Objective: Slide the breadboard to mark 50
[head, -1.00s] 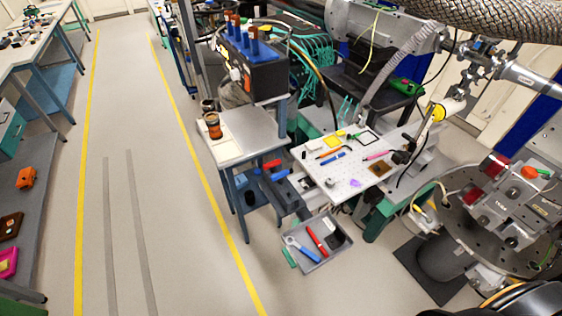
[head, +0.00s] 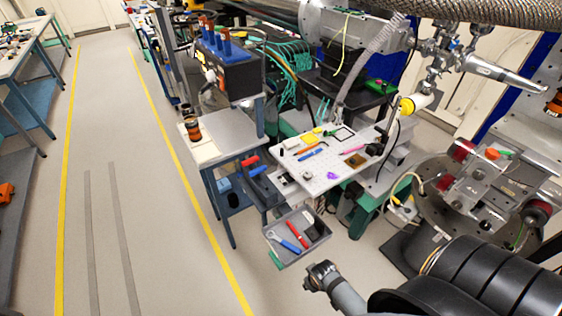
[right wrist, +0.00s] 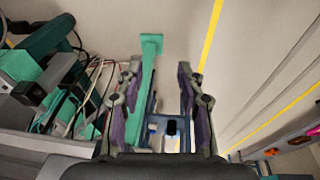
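The breadboard (head: 319,173) is a white perforated plate in the middle of the head view, on a green-legged stand. Small items lie on it: an orange pen, a blue pen, a yellow piece, a purple piece and a brown square. No numbered mark is readable. My right gripper (head: 320,273) is low in the head view, below the tray and apart from the breadboard. In the right wrist view its fingers (right wrist: 159,70) are spread with nothing between them; a green beam and floor lie beyond. My left gripper is not in view.
A grey tray (head: 317,242) with tools stands below the breadboard's front. A blue-legged cart (head: 232,130) with a jar is at its left. A round metal stage (head: 433,198) is on the right. Floor (head: 160,240) is free at the left.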

